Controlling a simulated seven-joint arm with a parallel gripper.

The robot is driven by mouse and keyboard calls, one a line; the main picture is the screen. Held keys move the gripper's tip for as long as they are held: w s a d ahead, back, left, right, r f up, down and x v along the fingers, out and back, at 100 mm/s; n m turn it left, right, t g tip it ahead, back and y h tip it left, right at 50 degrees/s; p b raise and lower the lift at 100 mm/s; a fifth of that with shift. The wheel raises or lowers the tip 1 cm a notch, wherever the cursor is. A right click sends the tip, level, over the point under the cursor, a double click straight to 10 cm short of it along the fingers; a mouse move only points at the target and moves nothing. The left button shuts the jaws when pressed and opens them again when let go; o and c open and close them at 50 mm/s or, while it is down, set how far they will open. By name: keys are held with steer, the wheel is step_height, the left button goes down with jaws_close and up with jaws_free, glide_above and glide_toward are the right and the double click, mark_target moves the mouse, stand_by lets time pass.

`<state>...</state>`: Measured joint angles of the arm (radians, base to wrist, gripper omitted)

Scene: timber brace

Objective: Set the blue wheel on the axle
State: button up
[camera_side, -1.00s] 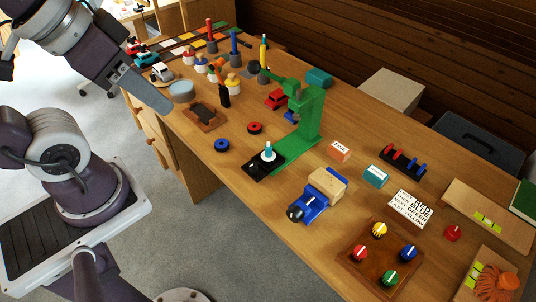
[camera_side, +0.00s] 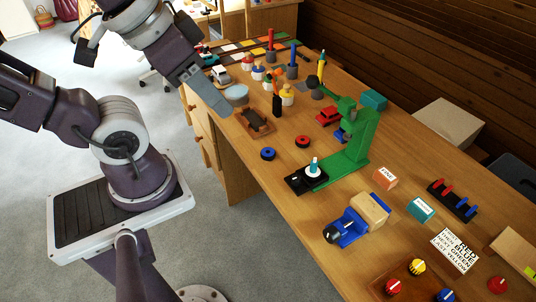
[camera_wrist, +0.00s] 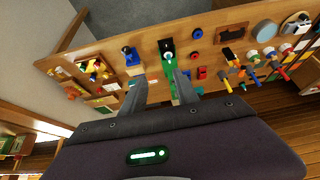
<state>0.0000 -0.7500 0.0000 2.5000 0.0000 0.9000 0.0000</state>
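The blue wheel (camera_side: 268,154) lies flat on the table near its front edge, with a dark hub. It also shows in the wrist view (camera_wrist: 197,33). A similar red wheel (camera_side: 303,141) lies to its right. A brown wooden piece (camera_side: 257,122) lies behind the blue wheel; I cannot make out an axle on it at this size. My gripper (camera_side: 222,110) hangs high at the table's front left, apart from the wheels. In the wrist view my gripper (camera_wrist: 158,85) has its two fingers spread, with nothing held between them.
A tall green press (camera_side: 360,140) stands right of the wheels, with a white round piece (camera_side: 313,170) on its black base. A blue vise (camera_side: 347,228) is nearer the front. A grey round tin (camera_side: 236,95) and several upright pegs stand farther back. Bare table surrounds the blue wheel.

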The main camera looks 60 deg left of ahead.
steer(key=shift+o, duration=0.2)
steer(key=o, duration=0.6)
steer(key=m+g, duration=0.6)
steer(key=m, duration=1.6)
glide_above(268, 148)
steer(key=d, duration=0.2)
step_height(268, 148, down, 29)
steer(key=shift+m, duration=0.3)
steer(key=f, duration=0.5)
steer(key=s+f, duration=0.1)
steer(key=f, duration=0.1)
steer(key=shift+a+f, duration=0.3)
steer(key=shift+a, duration=0.05)
